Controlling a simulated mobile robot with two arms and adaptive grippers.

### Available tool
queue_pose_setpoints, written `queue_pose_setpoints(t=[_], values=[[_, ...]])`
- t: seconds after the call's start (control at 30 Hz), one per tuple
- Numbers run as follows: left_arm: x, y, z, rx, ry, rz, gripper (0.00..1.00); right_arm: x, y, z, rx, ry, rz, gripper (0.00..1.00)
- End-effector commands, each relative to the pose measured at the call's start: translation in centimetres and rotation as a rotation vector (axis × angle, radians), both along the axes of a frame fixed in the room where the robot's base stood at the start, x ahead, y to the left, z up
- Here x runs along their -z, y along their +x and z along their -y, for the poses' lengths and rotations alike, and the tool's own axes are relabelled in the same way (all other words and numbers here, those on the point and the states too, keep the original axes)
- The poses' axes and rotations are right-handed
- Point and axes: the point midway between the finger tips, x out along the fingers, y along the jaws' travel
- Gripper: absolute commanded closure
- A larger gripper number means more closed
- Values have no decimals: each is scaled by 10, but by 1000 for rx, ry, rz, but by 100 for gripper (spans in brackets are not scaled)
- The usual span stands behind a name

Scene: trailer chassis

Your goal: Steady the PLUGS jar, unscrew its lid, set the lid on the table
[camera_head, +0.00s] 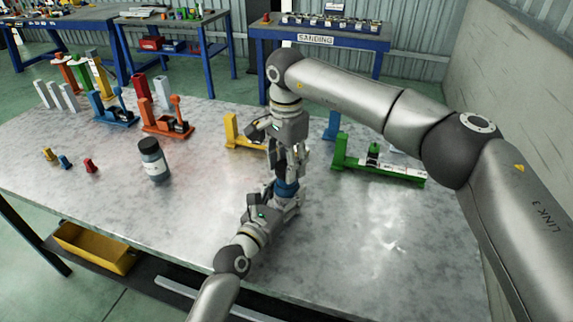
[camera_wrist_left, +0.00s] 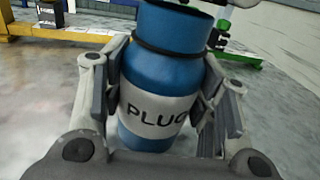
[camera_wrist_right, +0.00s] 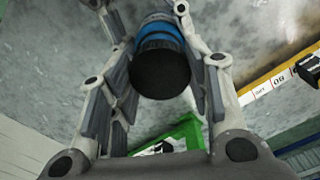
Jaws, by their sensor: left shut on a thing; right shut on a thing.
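The PLUGS jar (camera_wrist_left: 162,88) is blue with a white label reading "PLUG" and a dark band above it. It stands upright and also shows in the head view (camera_head: 287,188). My left gripper (camera_head: 284,199) is shut around the jar body from the front. My right gripper (camera_head: 290,172) points down from above and is shut on the black lid (camera_wrist_right: 160,70). In the right wrist view, blue shows directly beyond the lid. I cannot tell whether there is a gap between lid and jar. In the head view the grippers hide most of the jar and the lid.
A dark jar with a black cap (camera_head: 154,160) stands to the left. A yellow fixture (camera_head: 240,138) is behind my grippers, and a green fixture (camera_head: 380,172) is to the right. Small coloured plugs (camera_head: 64,162) lie far left. The table (camera_head: 365,240) is bare at front right.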

Motion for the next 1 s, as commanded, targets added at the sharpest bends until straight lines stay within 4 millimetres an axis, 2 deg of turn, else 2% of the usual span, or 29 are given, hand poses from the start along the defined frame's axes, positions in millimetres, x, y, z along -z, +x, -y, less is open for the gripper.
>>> queue_pose_setpoints(t=[0.27, 0.57, 0.77, 0.8, 1.0], values=[[1, 0, 0, 1, 0, -2, 100, -4, 0, 0, 0, 1, 1, 83], [1, 0, 0, 1, 0, -2, 100, -38, 0, 0, 0, 0, 1, 83], [1, 0, 0, 1, 0, -2, 100, -40, 0, 0, 0, 0, 0, 83], [1, 0, 0, 1, 0, -2, 45, -40, 0, 0, 0, 0, 0, 83], [1, 0, 0, 0, 0, -1, 21, -40, 0, 0, 0, 0, 0, 83]])
